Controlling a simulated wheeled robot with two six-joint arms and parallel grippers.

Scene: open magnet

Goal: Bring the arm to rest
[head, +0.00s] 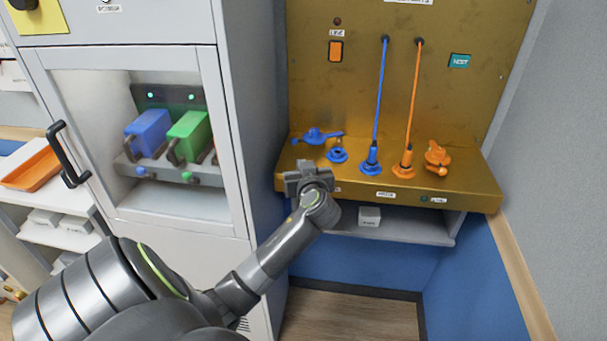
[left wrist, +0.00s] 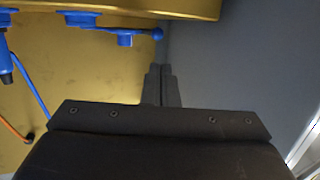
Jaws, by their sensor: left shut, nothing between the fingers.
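My left arm reaches up from the lower left in the head view. Its gripper (head: 308,170) is in front of the left front part of the brass-coloured bench, near the grey cabinet's side. In the left wrist view the two dark fingers (left wrist: 161,84) are together with nothing between them. A blue valve-like part (head: 315,136) lies on the bench just beyond the gripper. It also seems to show in the left wrist view (left wrist: 124,38), apart from the fingers. My right gripper is not in view.
The brass bench (head: 470,190) carries a blue ring part (head: 337,155), blue (head: 371,158) and orange (head: 404,163) connectors on cables, and an orange part (head: 437,157). A grey shelf (head: 430,233) sits below. The grey cabinet (head: 190,225) stands left, holding blue and green units behind its door.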

